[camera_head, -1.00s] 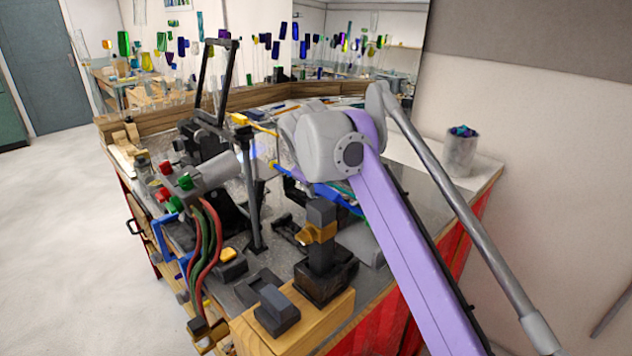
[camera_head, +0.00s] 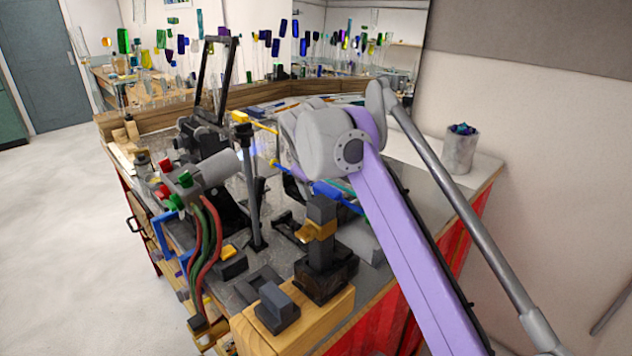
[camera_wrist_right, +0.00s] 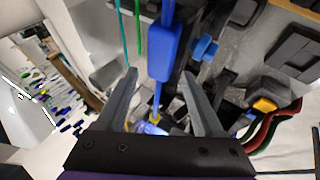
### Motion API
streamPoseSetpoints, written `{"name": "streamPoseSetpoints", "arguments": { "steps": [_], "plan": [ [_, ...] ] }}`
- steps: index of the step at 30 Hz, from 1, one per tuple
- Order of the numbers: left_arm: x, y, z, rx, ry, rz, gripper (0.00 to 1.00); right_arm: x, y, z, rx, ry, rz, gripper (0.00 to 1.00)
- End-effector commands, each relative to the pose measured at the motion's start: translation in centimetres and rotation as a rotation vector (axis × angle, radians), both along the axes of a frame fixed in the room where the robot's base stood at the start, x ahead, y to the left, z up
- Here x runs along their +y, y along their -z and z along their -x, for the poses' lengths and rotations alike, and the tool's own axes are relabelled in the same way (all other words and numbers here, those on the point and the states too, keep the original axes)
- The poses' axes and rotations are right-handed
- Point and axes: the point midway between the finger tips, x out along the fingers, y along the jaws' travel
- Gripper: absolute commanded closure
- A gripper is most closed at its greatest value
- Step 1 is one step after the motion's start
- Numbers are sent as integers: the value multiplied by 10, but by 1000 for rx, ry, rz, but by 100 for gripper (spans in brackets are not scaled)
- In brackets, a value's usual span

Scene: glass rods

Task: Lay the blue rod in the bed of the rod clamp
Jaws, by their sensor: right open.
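The blue rod (camera_head: 327,189) has a thick blue grip and a thin shaft. It slants below my right wrist in the head view, with yellow at its left end. In the right wrist view the blue rod (camera_wrist_right: 165,52) runs lengthwise, its grip just beyond the fingertips and its shaft between the fingers. My right gripper (camera_wrist_right: 158,75) is open, with a finger on each side of the rod. In the head view my wrist hides the fingers. A black stand with a brass-coloured jaw (camera_head: 318,233) may be the rod clamp; its bed is not clear. My left gripper is not in view.
A grey torch (camera_head: 205,175) with red and green knobs and hoses stands left; a bluish glow shows near it. A dark upright post (camera_head: 250,190) stands before my wrist. A black block (camera_head: 276,308) sits on wood in front. A grey cup (camera_head: 460,150) stands right.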

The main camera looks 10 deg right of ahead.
Motion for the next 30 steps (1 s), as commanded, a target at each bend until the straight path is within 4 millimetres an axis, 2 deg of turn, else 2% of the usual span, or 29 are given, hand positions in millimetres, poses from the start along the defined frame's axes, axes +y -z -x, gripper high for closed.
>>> {"name": "streamPoseSetpoints", "arguments": {
  "steps": [5, 18, 23, 30],
  "plan": [
    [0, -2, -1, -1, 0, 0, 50, 2, -10, 7, -1, -1, 0, 31],
    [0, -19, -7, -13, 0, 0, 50, 16, -76, 54, -1, -2, 0, 31],
    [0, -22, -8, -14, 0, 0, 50, 18, -85, 62, -1, -1, 0, 31],
    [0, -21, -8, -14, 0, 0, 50, 18, -86, 63, 0, 0, 0, 31]
  ]
}}
